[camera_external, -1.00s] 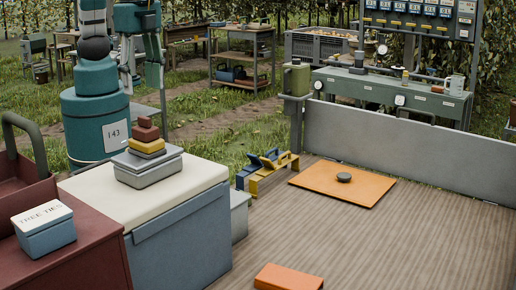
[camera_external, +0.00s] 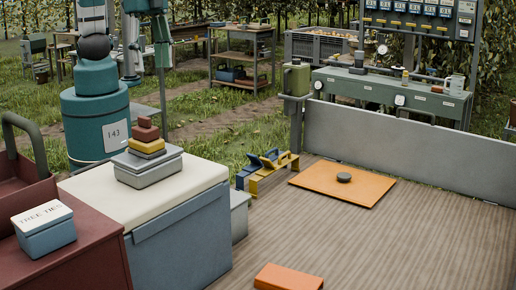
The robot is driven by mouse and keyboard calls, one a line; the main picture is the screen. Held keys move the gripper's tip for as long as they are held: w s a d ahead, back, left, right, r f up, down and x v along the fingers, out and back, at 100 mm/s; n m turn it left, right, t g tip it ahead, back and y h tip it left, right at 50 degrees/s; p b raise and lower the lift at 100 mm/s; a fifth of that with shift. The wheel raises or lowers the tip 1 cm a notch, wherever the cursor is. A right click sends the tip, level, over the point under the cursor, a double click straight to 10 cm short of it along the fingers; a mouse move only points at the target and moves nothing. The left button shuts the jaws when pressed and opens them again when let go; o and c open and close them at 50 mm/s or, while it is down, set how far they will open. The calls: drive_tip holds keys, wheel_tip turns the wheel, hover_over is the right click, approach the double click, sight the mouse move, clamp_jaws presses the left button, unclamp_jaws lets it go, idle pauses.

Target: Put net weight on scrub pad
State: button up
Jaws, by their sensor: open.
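A small dark round disc (camera_external: 344,177), which looks like the net weight, lies flat on an orange board (camera_external: 320,186) on the deck. I cannot tell for sure which thing is the scrub pad. A flat orange-red block (camera_external: 288,277) lies at the bottom edge, and a yellow block (camera_external: 147,147) sits under reddish blocks (camera_external: 146,130) on a grey lidded box (camera_external: 148,168).
The white-topped blue chest (camera_external: 180,240) stands left of the deck. A tree-ties box (camera_external: 44,232) sits on a dark red surface at far left. Yellow and blue tools (camera_external: 268,170) lie beside the board. A grey wall (camera_external: 400,145) closes the back. The deck's middle is clear.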

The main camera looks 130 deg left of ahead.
drive_tip(key=s+a+r+t, duration=0.2)
drive_tip(key=s+a+t, duration=0.3)
drive_tip(key=s+a, duration=1.2)
drive_tip(key=shift+s+a+t, duration=0.4)
drive_tip(key=shift+a, duration=0.25)
